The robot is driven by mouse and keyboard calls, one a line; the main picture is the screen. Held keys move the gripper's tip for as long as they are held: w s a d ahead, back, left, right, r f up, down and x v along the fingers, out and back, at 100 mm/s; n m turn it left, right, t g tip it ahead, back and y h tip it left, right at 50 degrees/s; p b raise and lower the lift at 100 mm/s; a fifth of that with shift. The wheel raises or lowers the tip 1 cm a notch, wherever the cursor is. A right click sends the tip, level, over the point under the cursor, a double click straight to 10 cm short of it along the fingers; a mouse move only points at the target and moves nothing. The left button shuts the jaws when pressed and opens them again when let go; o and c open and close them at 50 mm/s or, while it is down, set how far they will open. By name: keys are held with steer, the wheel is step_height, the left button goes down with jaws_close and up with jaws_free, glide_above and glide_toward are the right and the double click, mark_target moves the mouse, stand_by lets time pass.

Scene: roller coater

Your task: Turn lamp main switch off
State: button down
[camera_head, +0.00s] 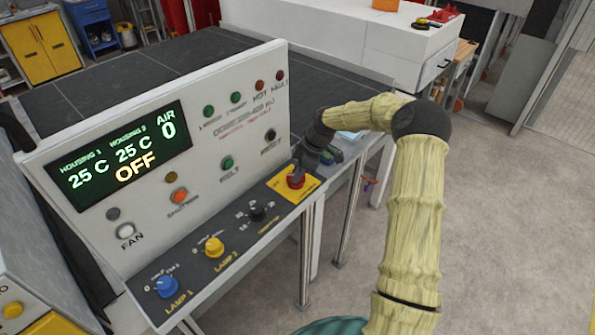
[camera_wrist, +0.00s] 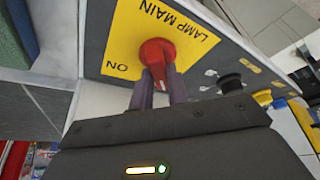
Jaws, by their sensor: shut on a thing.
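The lamp main switch (camera_head: 295,178) is a red rotary knob on a yellow plate at the right end of the control panel's sloped lower face. In the wrist view the red knob (camera_wrist: 156,54) sits on the yellow plate (camera_wrist: 125,40), which reads LAMP MAIN and ON. My gripper (camera_wrist: 160,85) is shut on the red knob, with one finger on each side of it. In the head view my gripper (camera_head: 303,168) comes down on the knob from behind and partly hides it. The panel display (camera_head: 120,158) reads OFF, with 25 C twice and AIR 0.
On the same face are a black knob (camera_head: 258,210), the yellow lamp 2 knob (camera_head: 214,247) and the blue lamp 1 knob (camera_head: 167,286). Buttons and indicators cover the upright panel. A dark conveyor bed (camera_head: 90,90) lies behind. The floor at the right (camera_head: 510,200) is clear.

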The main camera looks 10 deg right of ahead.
steer(key=shift+r+n, duration=0.1)
steer(key=shift+n, duration=0.3)
steer(key=c, duration=1.4)
jaws_free()
steer(key=shift+o, duration=0.2)
steer(key=w+b+v, duration=0.1)
steer(key=b+v, duration=0.2)
steer(key=v, duration=1.4)
steer(key=shift+s+r+b, duration=0.15)
steer(key=shift+s+b, duration=0.1)
steer(key=shift+b, duration=0.1)
